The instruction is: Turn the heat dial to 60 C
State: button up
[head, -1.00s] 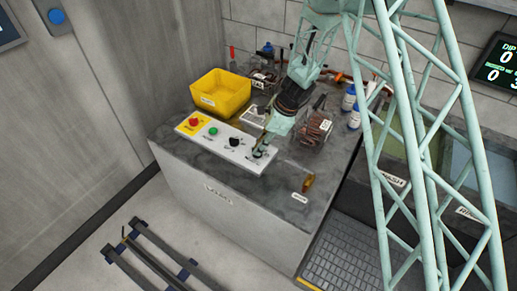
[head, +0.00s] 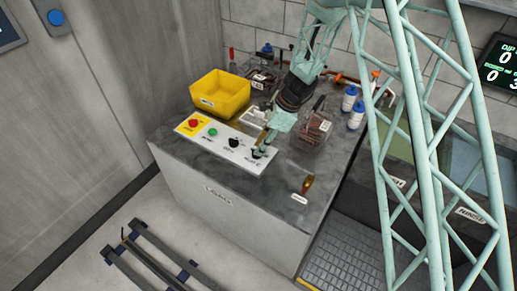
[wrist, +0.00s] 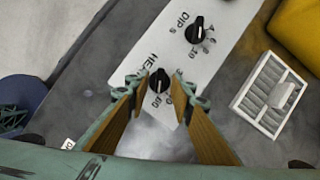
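The heat dial is a black knob (wrist: 159,80) on the white control panel (wrist: 205,65), beside the lettering HEAT. Its scale figures are too small to read surely, and I cannot tell its setting. In the head view the dial is largely hidden by my gripper (head: 262,147), which reaches down to the panel's right end. In the wrist view my gripper (wrist: 160,92) is open, with one wood-coloured finger pad on each side of the dial. I cannot tell whether the pads touch the knob. A second black knob (wrist: 194,34), marked DIPS, sits farther along the panel.
The panel also carries a red button (head: 193,123) and a green button (head: 213,132). A yellow bin (head: 220,95) stands behind it. A wire basket (head: 313,132), blue-white bottles (head: 349,98) and an amber-handled item (head: 308,183) are on the right of the bench.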

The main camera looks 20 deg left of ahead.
jog(key=v, duration=0.9)
jog(key=shift+d+r, duration=0.15)
jog(key=shift+r, duration=0.25)
jog(key=s+d+r+n+t, duration=0.1)
jog(key=s+d+r+n, duration=0.2)
jog(key=s+d+r, duration=0.5)
jog(key=s+d+r+n+h, duration=0.15)
jog(key=d+r, duration=0.35)
jog(key=r, duration=0.7)
jog(key=s+d+r+n+t, duration=0.1)
jog(key=s+d+r+n, duration=0.35)
jog(key=d+r, duration=0.4)
jog(key=s+d+r+n+t+h, duration=0.1)
jog(key=s+d, duration=0.4)
jog(key=s, duration=0.5)
jog(key=s+d+r+n+t+h, duration=0.1)
jog(key=s+d+r+n, duration=0.2)
jog(key=s, duration=0.6)
jog(key=s+d+r+n+t+h, duration=0.1)
jog(key=s+d+r+n, duration=0.1)
jog(key=s+d+r, duration=0.3)
jog(key=shift+s+d+r, duration=0.25)
jog(key=shift+s+d, duration=1.35)
jog(key=shift+s, duration=1.2)
